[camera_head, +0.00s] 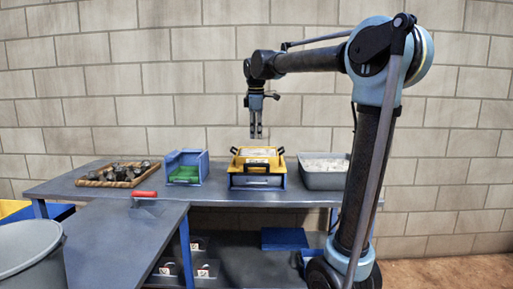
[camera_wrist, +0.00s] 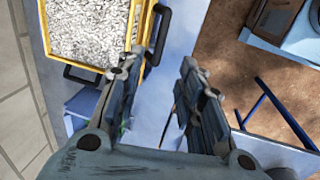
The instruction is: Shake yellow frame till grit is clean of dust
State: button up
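The yellow frame (camera_head: 257,153) sits on top of a blue and yellow unit on the bench, with black handles at its sides and front. In the wrist view the yellow frame (camera_wrist: 97,66) is at the upper left and holds a layer of pale grey grit (camera_wrist: 95,28). One black handle (camera_wrist: 158,35) shows along its right side and another (camera_wrist: 82,73) at its lower left. My gripper (camera_head: 256,136) points down just above the frame in the head view. In the wrist view its fingers (camera_wrist: 160,85) are apart with nothing between them.
On the bench (camera_head: 215,197) stand a grey tub of pale material (camera_head: 324,176) to the right, a blue bin with green contents (camera_head: 186,168) and a wooden tray of dark lumps (camera_head: 118,174) to the left. A red-handled tool (camera_head: 144,194) lies near the front. A grey barrel (camera_head: 28,252) stands front left.

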jog(key=f, duration=0.4)
jog(key=w+f, duration=0.1)
jog(key=f, duration=0.4)
jog(key=w+f, duration=0.1)
jog(key=f, duration=0.3)
jog(key=shift+w+f, duration=0.25)
jog(key=shift+f, duration=0.1)
